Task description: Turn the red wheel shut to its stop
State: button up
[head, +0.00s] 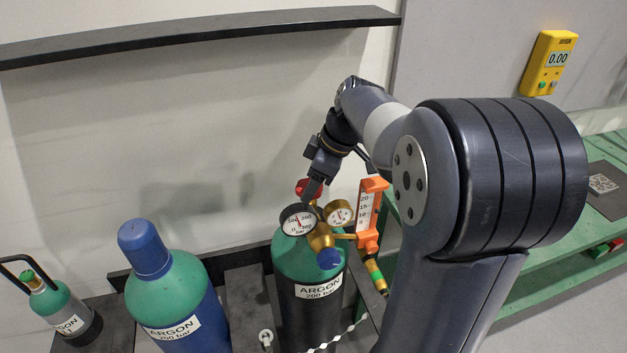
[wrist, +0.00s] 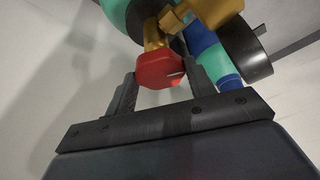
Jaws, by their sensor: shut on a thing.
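The red wheel (head: 309,186) sits on top of the argon cylinder (head: 309,259) with the green shoulder, behind the brass regulator. In the wrist view the red wheel (wrist: 160,70) lies between the two dark fingers, joined to a brass valve stem. My gripper (head: 315,188) reaches down to the wheel from above. It also shows in the wrist view (wrist: 162,90), with its fingers shut on the wheel's sides. In the head view the wheel is partly hidden by my gripper and the gauges.
Two gauges (head: 298,220) and an orange flowmeter (head: 369,214) crowd the valve's near side. A blue-capped argon cylinder (head: 174,294) and a small cylinder (head: 65,308) stand left. A green bench (head: 536,214) is at right. A dark rail (head: 200,33) runs along the wall above.

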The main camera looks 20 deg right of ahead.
jog(key=c, duration=0.3)
